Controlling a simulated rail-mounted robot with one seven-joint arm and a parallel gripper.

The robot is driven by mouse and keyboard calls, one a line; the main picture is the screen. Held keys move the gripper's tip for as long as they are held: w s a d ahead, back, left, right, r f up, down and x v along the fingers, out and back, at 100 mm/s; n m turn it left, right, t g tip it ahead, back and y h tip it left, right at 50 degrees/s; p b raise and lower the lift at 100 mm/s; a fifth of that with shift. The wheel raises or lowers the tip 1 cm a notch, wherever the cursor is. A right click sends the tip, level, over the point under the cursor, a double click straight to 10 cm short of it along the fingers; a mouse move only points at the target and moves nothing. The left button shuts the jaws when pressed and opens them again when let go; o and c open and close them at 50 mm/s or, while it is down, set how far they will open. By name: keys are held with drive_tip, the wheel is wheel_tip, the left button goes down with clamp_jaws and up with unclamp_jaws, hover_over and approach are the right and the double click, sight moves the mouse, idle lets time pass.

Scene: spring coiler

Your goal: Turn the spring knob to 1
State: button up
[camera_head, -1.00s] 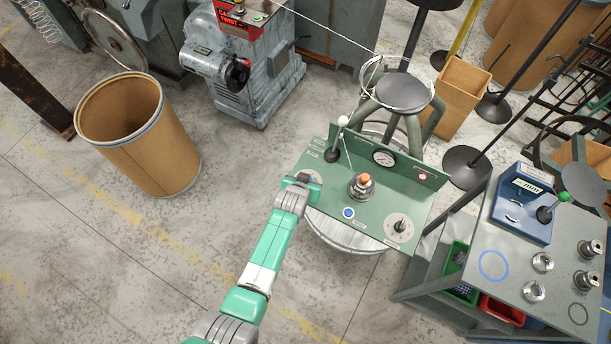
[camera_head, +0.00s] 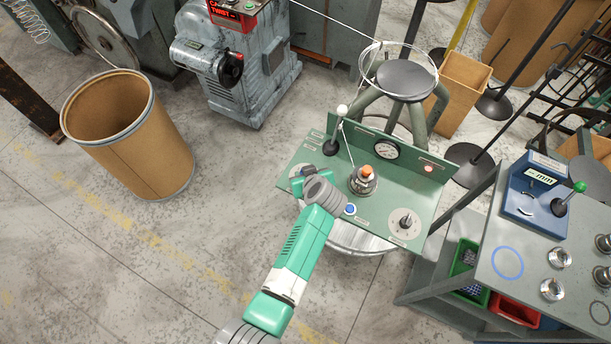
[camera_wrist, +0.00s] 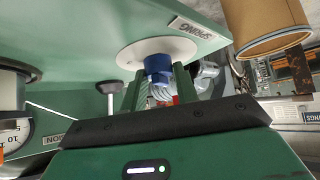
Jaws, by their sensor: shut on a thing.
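The spring knob (camera_wrist: 158,66) is blue and stands on a round white dial (camera_wrist: 128,54) on the green panel in the wrist view. A label reading SPRING (camera_wrist: 190,28) is beside it, upside down. My gripper (camera_wrist: 160,84) has its two green fingers on either side of the knob and is shut on it. The dial's numbers and the knob's pointer cannot be read. In the head view my gripper (camera_head: 304,180) is at the panel's left side, over the left white dial (camera_head: 296,171), and the knob is hidden there.
The panel (camera_head: 395,190) also carries a ball-topped lever (camera_head: 331,147), a central spindle with an orange tip (camera_head: 365,174), a gauge (camera_head: 386,149), a blue button (camera_head: 350,209) and a right-hand dial (camera_head: 405,222). A cart (camera_head: 490,278) stands at right.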

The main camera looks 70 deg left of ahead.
drive_tip(key=shift+f, duration=0.15)
drive_tip(key=o, duration=1)
drive_tip(key=shift+d, duration=0.1)
drive_tip(key=p+v, duration=0.1)
drive_tip(key=v, duration=0.6)
drive_tip(key=shift+d+r, duration=0.25)
drive_tip(key=shift+r, duration=0.1)
